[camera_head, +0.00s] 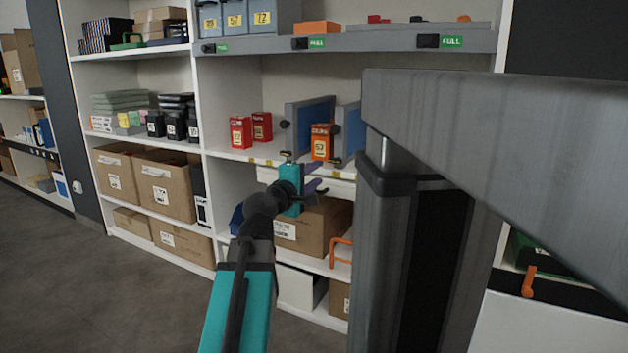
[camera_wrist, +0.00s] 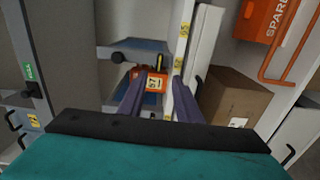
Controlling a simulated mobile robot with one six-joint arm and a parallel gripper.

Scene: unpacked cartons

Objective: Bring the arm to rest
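My teal and black arm (camera_head: 241,300) reaches forward to the shelving in the head view. My gripper (camera_head: 317,178) is in front of the edge of a white shelf, below an orange-red box (camera_head: 321,144). In the wrist view my gripper (camera_wrist: 161,76) shows two dark purple fingers spread apart. The orange-red box with a yellow label (camera_wrist: 154,83) shows between them, seemingly beyond the tips and standing on the shelf. I see nothing held.
Two red boxes (camera_head: 241,132) and blue-grey panels (camera_head: 311,124) stand on the same shelf. A brown carton (camera_head: 312,226) and an orange handle (camera_head: 341,252) are just below my gripper. A large grey structure fills the right foreground. Open floor (camera_head: 75,290) lies at left.

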